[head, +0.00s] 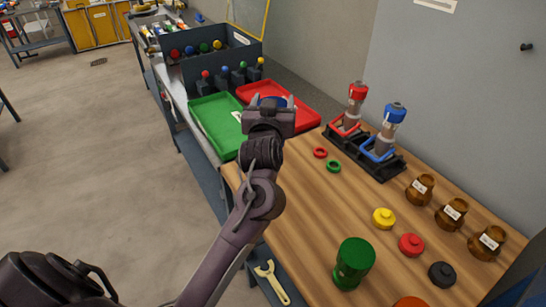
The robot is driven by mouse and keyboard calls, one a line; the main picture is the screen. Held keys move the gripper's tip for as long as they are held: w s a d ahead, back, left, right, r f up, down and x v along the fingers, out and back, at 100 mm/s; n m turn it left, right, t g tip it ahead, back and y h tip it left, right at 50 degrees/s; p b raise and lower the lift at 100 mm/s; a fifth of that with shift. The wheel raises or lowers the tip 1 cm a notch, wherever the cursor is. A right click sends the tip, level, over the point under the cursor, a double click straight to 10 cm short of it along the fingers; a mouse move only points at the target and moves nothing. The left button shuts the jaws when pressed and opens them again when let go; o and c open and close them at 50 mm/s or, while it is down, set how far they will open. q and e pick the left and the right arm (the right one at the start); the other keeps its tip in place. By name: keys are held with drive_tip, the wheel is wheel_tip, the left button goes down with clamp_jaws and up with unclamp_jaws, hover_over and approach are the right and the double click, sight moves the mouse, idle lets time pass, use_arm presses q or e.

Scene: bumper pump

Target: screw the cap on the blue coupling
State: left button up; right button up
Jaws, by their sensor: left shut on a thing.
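The blue coupling (390,128) stands upright in a black rack (364,154), with a blue top and a blue clamp-like part at its base. My left gripper (270,104) is over the red tray, well to the left of the coupling. My right gripper is not in view.
A red coupling (354,105) shares the rack. A green tray (215,122) and a red tray (303,110) lie left. Red (320,152) and green (333,166) rings, loose lids, amber jars (420,189) and a green jar (354,262) stand on the wooden top (295,215).

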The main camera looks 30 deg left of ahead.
use_arm(q)
wheel_tip(320, 180, down, 10)
drive_tip(key=shift+p, duration=0.35)
drive_tip(key=shift+f, duration=2.15)
drive_tip(key=o, duration=1.7)
drive_tip(key=shift+f, duration=0.15)
drive_tip(key=shift+c, duration=0.2)
drive_tip(key=b+v, duration=0.1)
drive_tip(key=v, duration=1.1)
drive_tip(key=shift+b, duration=0.35)
